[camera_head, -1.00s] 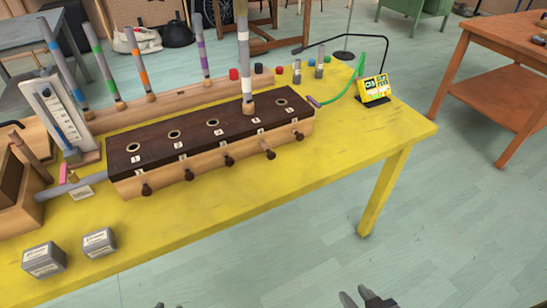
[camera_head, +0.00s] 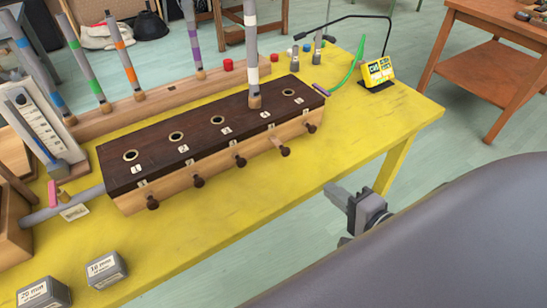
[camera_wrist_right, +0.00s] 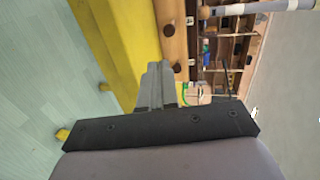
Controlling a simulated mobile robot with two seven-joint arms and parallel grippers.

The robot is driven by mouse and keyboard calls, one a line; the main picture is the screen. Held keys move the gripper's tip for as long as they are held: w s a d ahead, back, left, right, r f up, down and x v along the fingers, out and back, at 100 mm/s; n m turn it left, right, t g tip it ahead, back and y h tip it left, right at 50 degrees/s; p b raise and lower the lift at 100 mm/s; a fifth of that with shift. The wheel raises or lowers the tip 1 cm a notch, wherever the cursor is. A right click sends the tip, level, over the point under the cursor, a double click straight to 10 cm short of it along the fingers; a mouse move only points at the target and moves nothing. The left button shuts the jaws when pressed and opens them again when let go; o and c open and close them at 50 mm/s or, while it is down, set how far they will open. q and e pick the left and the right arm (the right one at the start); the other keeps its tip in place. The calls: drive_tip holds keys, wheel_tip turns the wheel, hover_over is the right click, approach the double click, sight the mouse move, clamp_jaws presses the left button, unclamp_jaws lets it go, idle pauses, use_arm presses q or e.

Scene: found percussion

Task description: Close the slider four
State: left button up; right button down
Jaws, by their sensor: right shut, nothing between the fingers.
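A long wooden box (camera_head: 215,166) with a dark top and holes numbered 1 to 5 sits on the yellow table. Dark slider knobs line its front. The slider four knob (camera_head: 284,150) sticks out further than its neighbours, on a pale rod. A grey and white banded tube (camera_head: 252,60) stands upright at hole four. My right gripper (camera_head: 333,190) is shut and empty, in front of and to the right of knob four, apart from it. In the right wrist view, its fingers (camera_wrist_right: 158,68) point towards the box front, where dark knobs (camera_wrist_right: 168,58) show. My left gripper is out of view.
Banded tubes stand in a wooden rack (camera_head: 140,114) behind the box. The tabletop in front of the box is clear.

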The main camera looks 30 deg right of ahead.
approach(288, 151)
drive_tip(key=w+f, duration=0.1)
drive_tip(key=w, duration=0.2)
drive_tip(key=w+f, duration=0.1)
drive_tip(key=shift+w+a+f, duration=0.25)
drive_tip(key=shift+w+f, duration=0.1)
drive_tip(key=shift+w+a, duration=0.1)
drive_tip(key=shift+w, duration=0.65)
drive_tip(key=x, duration=0.3)
drive_tip(key=shift+w+r, duration=0.3)
drive_tip(key=shift+r, duration=0.15)
drive_tip(key=shift+w, duration=0.1)
